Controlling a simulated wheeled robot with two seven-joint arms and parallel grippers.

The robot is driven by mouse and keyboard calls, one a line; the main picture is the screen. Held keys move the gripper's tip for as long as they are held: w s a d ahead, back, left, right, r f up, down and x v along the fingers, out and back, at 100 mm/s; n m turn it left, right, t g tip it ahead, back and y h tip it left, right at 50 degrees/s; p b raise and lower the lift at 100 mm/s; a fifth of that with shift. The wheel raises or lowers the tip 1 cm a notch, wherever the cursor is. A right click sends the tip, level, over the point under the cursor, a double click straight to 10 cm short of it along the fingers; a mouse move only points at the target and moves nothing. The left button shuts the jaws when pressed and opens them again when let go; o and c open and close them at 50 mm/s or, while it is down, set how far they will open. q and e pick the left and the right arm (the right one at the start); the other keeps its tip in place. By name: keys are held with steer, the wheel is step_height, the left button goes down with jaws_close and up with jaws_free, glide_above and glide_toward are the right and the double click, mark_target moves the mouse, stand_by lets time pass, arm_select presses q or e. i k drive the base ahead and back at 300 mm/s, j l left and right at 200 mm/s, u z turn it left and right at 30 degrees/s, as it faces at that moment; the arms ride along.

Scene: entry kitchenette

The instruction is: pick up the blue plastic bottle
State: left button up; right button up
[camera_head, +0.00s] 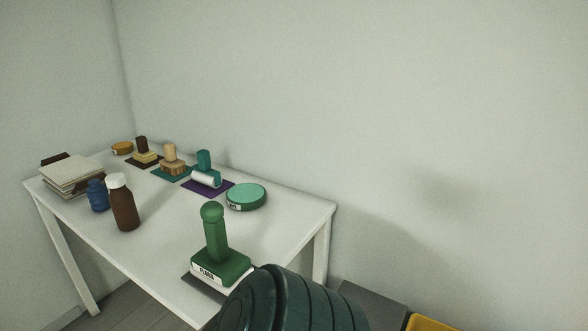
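The blue plastic bottle (97,196) stands upright on the white table (165,260), near its left end. It is small, with a blue cap. A taller brown bottle with a white cap (123,205) stands close at its right and slightly nearer to me. No gripper shows in the head view, so I cannot see where either is relative to the bottle.
A stack of books (72,175) lies behind the blue bottle. Several stamps, including a large green one (220,260), and a round green tin (246,197) are on the table. A dark ribbed shape (290,305) fills the bottom centre. Walls stand behind and left.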

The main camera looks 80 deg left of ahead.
mark_target(105, 207)
steer(key=u, duration=4.2)
steer(key=k+l, duration=0.2)
steer(key=l, duration=0.15)
steer(key=k+l, duration=0.15)
steer(key=l, duration=0.15)
